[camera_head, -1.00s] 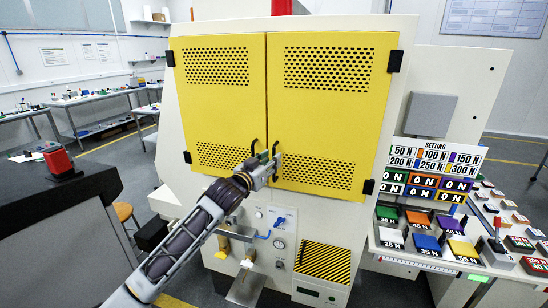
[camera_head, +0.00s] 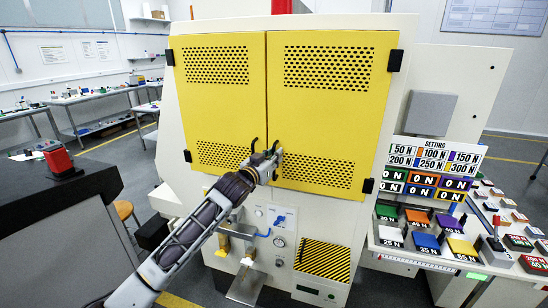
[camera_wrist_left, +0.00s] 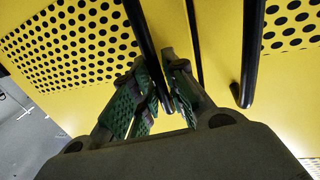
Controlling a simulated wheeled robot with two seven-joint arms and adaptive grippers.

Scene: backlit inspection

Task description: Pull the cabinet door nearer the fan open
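The yellow cabinet has a left door (camera_head: 225,105) and a right door (camera_head: 330,115), both closed. Each has a black handle beside the centre seam: the left door's handle (camera_head: 254,144) and the right door's handle (camera_head: 276,145). My left gripper (camera_head: 274,160) is at the right door's handle. In the left wrist view, which looks upside down, its green-padded fingers (camera_wrist_left: 165,95) stand close on both sides of that handle (camera_wrist_left: 143,40) and look shut on it. The left door's handle (camera_wrist_left: 250,55) is free there. I cannot make out a fan. My right gripper is out of view.
A sign and button console (camera_head: 420,262) stands at right, a dark-topped bench (camera_head: 50,205) at left. Work tables (camera_head: 95,98) line the left wall.

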